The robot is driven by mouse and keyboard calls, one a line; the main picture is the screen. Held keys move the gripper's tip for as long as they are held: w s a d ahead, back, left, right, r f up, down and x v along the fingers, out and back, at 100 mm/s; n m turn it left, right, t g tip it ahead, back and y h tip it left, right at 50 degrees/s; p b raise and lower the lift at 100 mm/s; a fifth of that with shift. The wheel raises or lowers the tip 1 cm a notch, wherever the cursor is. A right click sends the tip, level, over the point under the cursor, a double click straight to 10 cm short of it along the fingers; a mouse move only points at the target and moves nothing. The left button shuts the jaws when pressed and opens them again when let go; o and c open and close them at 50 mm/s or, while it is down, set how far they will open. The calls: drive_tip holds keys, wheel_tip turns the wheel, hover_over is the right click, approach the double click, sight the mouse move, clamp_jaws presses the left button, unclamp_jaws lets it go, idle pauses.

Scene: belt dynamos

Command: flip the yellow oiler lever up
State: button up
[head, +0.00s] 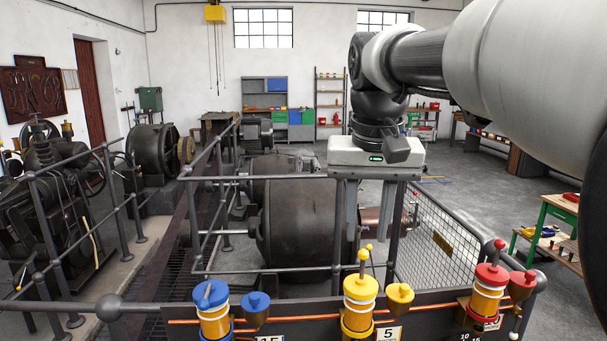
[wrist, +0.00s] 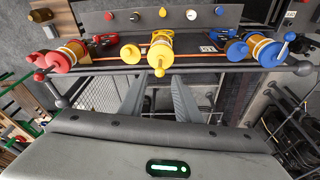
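The yellow oiler (head: 360,308) stands on the near rail between the blue and red ones, with a yellow cup beside it. My gripper (head: 371,234) is open and empty, fingers down, behind and above the oiler in the head view. The wrist view shows both fingers apart (wrist: 158,97), with the lever roughly in line with the gap and not touched.
A blue oiler (head: 212,312) stands to the left and a red oiler (head: 488,290) to the right on the same rail. Copper pipe (head: 292,319) links them. Handrails and a large dark dynamo (head: 300,225) lie beyond. A mesh guard (head: 440,245) is at right.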

drive_tip(key=p+v, duration=0.1)
drive_tip(key=v, duration=0.7)
drive_tip(key=shift+r, duration=0.4)
drive_tip(key=shift+s, duration=0.15)
drive_tip(key=s+f+n+t+p, duration=0.1)
drive_tip(key=s+f, duration=0.5)
drive_tip(key=f, duration=0.3)
drive_tip(key=s+f+n+t, duration=0.1)
drive_tip(key=s+f+t, duration=0.1)
drive_tip(key=s+f, duration=0.5)
wheel_tip(320, 180, down, 2)
drive_tip(key=shift+s+f+p, duration=0.1)
drive_tip(key=shift+s+p, duration=0.15)
drive_tip(key=shift+p, duration=0.15)
drive_tip(key=shift+a, duration=0.1)
